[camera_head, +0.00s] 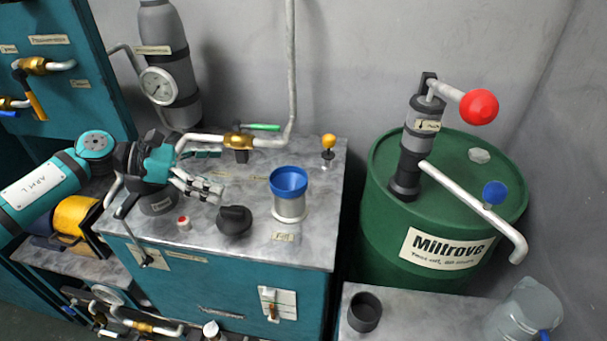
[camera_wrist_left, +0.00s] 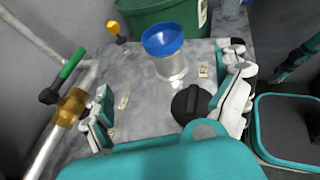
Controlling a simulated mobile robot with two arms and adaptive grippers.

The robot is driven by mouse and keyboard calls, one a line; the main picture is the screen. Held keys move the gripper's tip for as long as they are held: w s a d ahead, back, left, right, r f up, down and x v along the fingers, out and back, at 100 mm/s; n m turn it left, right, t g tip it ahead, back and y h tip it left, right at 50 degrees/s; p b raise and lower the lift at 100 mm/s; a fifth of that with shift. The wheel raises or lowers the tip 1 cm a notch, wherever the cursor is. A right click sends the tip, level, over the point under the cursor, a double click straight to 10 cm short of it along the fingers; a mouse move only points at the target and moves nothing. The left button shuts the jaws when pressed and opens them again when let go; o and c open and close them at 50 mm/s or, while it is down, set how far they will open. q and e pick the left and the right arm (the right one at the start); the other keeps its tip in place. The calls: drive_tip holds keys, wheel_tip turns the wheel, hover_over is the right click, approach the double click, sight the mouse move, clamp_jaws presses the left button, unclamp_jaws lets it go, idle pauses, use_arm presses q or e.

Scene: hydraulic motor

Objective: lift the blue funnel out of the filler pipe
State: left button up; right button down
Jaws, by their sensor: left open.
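The blue funnel (camera_head: 288,181) sits upright in the top of the grey filler pipe (camera_head: 289,208), which stands on the grey cabinet top. The funnel also shows in the left wrist view (camera_wrist_left: 162,39), with the filler pipe (camera_wrist_left: 171,67) below it. My left gripper (camera_head: 212,190) is open and empty. It is over the cabinet top, to the left of the funnel and apart from it. In the left wrist view its two fingers (camera_wrist_left: 170,108) are spread wide, with the funnel beyond them. My right gripper is not in view.
A black cap (camera_head: 234,220) lies left of the filler pipe. A brass valve with a green handle (camera_head: 262,127) and a yellow knob (camera_head: 328,142) stand behind it. A green drum (camera_head: 384,235) with a hand pump (camera_head: 417,140) is to the right. A dark cup (camera_head: 364,312) stands at the front.

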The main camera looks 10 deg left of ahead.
use_arm(q)
drive_tip(key=p, duration=0.3)
approach(288, 184)
drive_tip(key=shift+s+d+r, duration=0.2)
drive_tip(key=shift+s+r, duration=0.95)
drive_tip(key=shift+s, duration=0.05)
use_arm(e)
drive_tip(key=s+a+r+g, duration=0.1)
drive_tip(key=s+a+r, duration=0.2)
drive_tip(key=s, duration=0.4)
use_arm(q)
drive_tip(key=p+x, duration=0.3)
drive_tip(key=x, duration=0.7)
drive_tip(key=shift+w+a, duration=0.1)
drive_tip(key=shift+w, duration=0.05)
drive_tip(key=shift+w+d+f, duration=0.15)
drive_tip(key=shift+d, duration=0.1)
drive_tip(key=c, duration=0.9)
drive_tip(key=shift+c, duration=0.3)
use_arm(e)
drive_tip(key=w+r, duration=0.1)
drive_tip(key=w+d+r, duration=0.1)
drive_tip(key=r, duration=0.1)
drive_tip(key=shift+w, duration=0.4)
